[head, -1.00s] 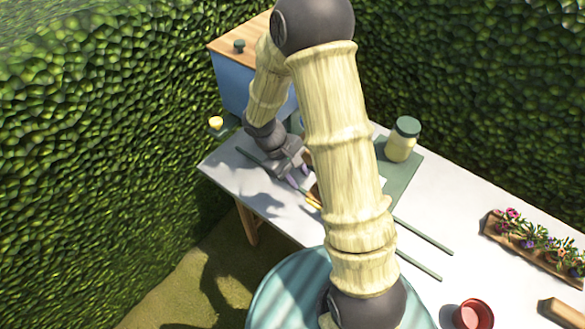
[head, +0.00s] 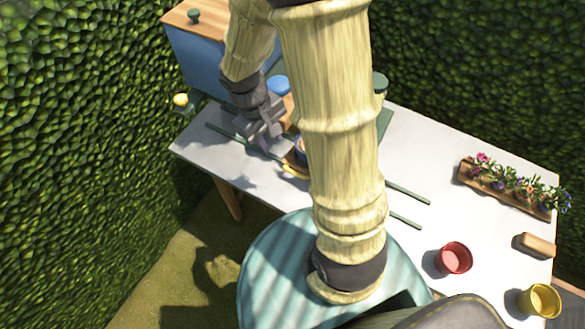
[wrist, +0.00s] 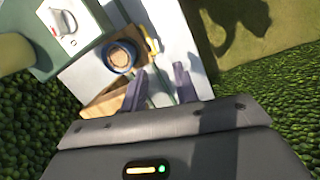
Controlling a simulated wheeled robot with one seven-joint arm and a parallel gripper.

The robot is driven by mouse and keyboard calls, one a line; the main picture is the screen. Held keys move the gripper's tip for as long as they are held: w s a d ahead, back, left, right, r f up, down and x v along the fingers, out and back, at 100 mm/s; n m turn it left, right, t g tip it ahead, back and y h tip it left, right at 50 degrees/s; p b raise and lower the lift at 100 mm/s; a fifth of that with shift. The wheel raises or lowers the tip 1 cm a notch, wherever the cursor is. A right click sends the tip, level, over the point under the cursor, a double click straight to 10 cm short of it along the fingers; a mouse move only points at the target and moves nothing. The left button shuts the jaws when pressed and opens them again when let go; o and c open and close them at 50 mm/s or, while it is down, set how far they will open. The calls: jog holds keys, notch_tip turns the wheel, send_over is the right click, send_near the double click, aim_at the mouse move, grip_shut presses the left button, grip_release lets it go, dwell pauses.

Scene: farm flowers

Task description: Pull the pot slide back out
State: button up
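The pot slide is a wooden board (wrist: 88,104) seen in the wrist view, with a blue-rimmed pot of soil (wrist: 120,56) on it. In the head view the pot (head: 299,146) is partly behind my arm. A yellow bar (head: 294,171), likely its handle, is at the front edge; it also shows in the wrist view (wrist: 149,36). Two green rails (head: 408,194) run along the table. My gripper (head: 266,144) is over the table's left part, beside the slide. Its purple fingers are apart with no object gripped between them (wrist: 160,86); a green rail shows beyond the gap.
A blue box with a wooden top (head: 205,55) stands behind. A flower planter (head: 500,190), red pot (head: 454,258), yellow pot (head: 540,301) and wooden block (head: 536,244) are at right. Hedges bound the table.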

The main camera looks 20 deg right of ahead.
jog(key=s+r+m+t+y, duration=0.2)
jog(key=s+r+m+t, duration=0.1)
jog(key=s+r+m, duration=0.1)
jog(key=shift+d+r+t, duration=0.3)
jog(key=shift+d+r, duration=0.15)
jog(key=shift+r, duration=0.1)
